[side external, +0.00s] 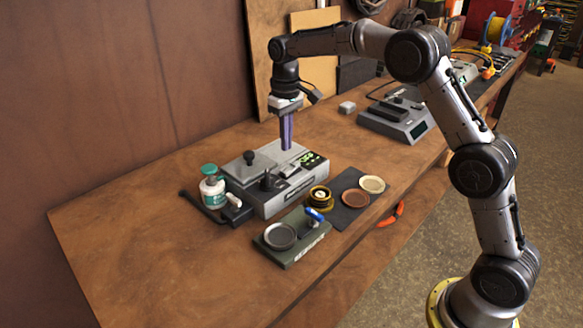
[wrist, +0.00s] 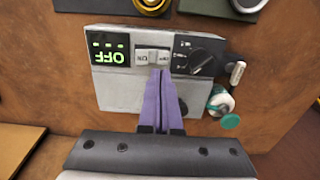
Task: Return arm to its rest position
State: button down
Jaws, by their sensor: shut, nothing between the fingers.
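My gripper (side external: 287,147) points straight down over the back of a grey bench device (side external: 293,199), its purple fingers shut together with nothing between them. In the wrist view my gripper (wrist: 161,72) has its tips at the lower edge of a white rocker switch (wrist: 152,56). I cannot tell whether the tips touch it. The device's green display (wrist: 108,48) reads OFF. A black dial (wrist: 199,57) sits beside the switch. My arm is bent over the workbench.
A white jar with a teal lid (side external: 211,187) stands left of the device. In front are a scale-like unit with a round pan (side external: 280,236), a brass ring-shaped part (side external: 320,198) and a dark mat (side external: 349,205) with two discs. Another grey instrument (side external: 396,118) stands behind right. The left bench is clear.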

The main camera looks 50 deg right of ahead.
jog(key=shift+r, duration=0.65)
jog(key=s+a+r+t, duration=0.2)
jog(key=s+r+t, duration=0.2)
jog(key=s+r, duration=1.2)
jog(key=s+f+t, duration=0.1)
jog(key=s+f, duration=0.1)
jog(key=s, duration=1.1)
jog(key=s+a+f, duration=0.1)
jog(key=s+f, duration=0.5)
jog(key=f, duration=0.3)
jog(key=shift+s+f+t, duration=0.2)
jog(key=shift+s+t, duration=0.1)
jog(key=shift+s, duration=0.1)
